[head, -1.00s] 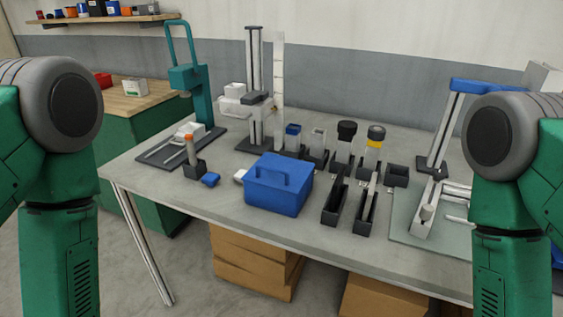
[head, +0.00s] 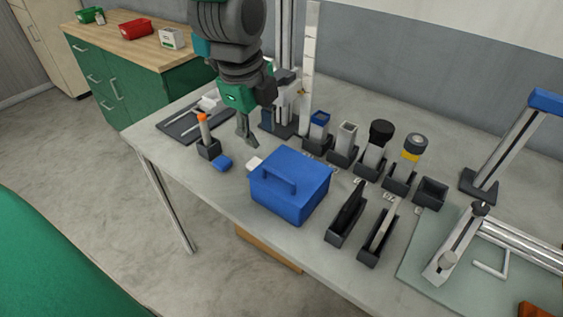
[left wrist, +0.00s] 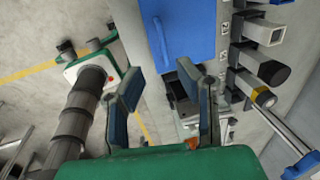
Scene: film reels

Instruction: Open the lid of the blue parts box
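The blue parts box (head: 305,207) stands on the grey table with its lid (head: 312,168) down. A raised blue handle (head: 279,181) is on top of the lid. In the left wrist view the box (left wrist: 195,30) is at the top, beyond the fingers, with its handle (left wrist: 160,43) along its left part. My left gripper (head: 248,136) points down behind and left of the box, above the table and apart from the box. In the left wrist view its two fingers (left wrist: 165,100) are spread with nothing between them. My right gripper does not show in the head view.
An orange-topped item in a holder (head: 207,147) and a small blue block (head: 222,163) are left of the box. Black trays (head: 345,222) stand close on its right. Several holders (head: 343,158) line up behind. The table's front edge is near the box.

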